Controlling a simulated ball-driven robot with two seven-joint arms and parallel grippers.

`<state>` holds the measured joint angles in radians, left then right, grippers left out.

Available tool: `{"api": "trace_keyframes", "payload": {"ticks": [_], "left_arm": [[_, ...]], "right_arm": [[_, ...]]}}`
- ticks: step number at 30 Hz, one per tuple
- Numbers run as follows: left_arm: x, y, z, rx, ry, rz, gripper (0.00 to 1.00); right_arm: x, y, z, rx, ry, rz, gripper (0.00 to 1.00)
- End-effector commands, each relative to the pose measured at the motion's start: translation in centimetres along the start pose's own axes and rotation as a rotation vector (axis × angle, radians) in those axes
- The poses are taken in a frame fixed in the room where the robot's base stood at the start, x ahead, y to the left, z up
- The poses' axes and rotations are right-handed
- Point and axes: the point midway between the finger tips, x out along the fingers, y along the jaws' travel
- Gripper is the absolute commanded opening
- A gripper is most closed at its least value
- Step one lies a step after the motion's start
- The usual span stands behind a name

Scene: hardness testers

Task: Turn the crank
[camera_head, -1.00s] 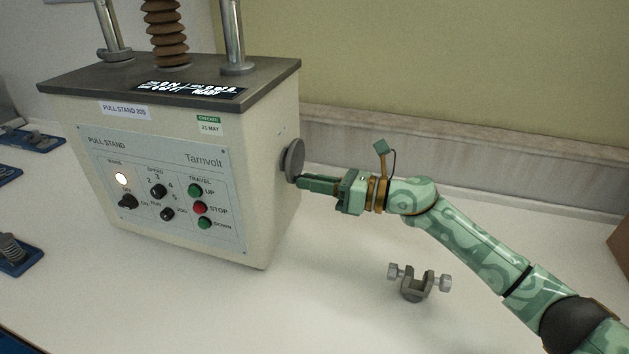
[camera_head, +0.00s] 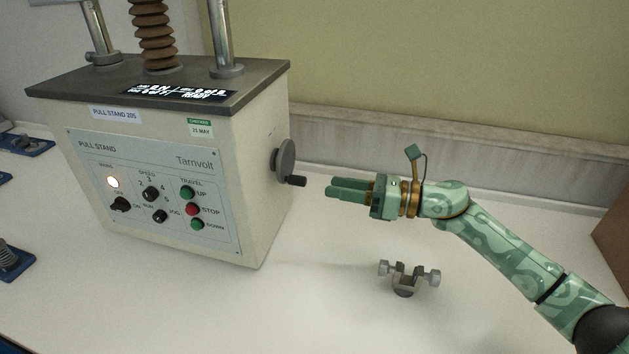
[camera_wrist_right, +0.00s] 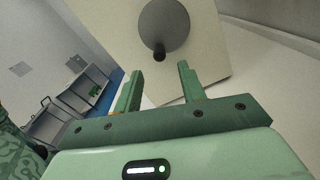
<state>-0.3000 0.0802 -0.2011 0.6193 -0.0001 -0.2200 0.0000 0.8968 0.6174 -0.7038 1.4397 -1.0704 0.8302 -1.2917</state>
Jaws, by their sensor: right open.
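The crank (camera_head: 285,157) is a grey disc with a short black handle (camera_head: 296,181) on the right side of the cream pull stand (camera_head: 160,175). The handle points outward from the disc's lower part. In the right wrist view the crank disc (camera_wrist_right: 165,24) and its handle (camera_wrist_right: 159,52) show ahead, past the fingertips. My right gripper (camera_head: 331,188) is open and empty. It is a little to the right of the handle, apart from it, with its fingers pointing at it. My left gripper is not in view.
A small grey clamp with two thumbscrews (camera_head: 405,281) stands on the white bench below my right arm. Blue-based fixtures (camera_head: 12,258) lie at the left edge. A brown box (camera_head: 612,225) is at the far right. A wall ledge runs behind the bench.

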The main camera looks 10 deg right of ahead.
Motion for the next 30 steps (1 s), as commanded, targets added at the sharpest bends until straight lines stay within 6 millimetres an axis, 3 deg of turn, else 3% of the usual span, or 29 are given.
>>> {"api": "trace_keyframes", "payload": {"ticks": [1, 6, 12, 30], "left_arm": [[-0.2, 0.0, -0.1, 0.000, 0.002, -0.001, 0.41], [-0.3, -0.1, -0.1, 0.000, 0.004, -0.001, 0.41], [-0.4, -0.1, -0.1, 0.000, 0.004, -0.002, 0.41], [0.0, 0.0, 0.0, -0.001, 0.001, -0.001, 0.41]], "right_arm": [[-1.6, 0.0, 0.1, -0.001, 0.002, -0.004, 0.41], [-5.7, -0.1, -0.1, 0.001, 0.001, -0.003, 0.41], [-8.3, 0.0, -0.1, 0.001, 0.000, -0.001, 0.41], [-8.8, -0.3, 0.5, -0.017, -0.004, 0.001, 0.41]]}}
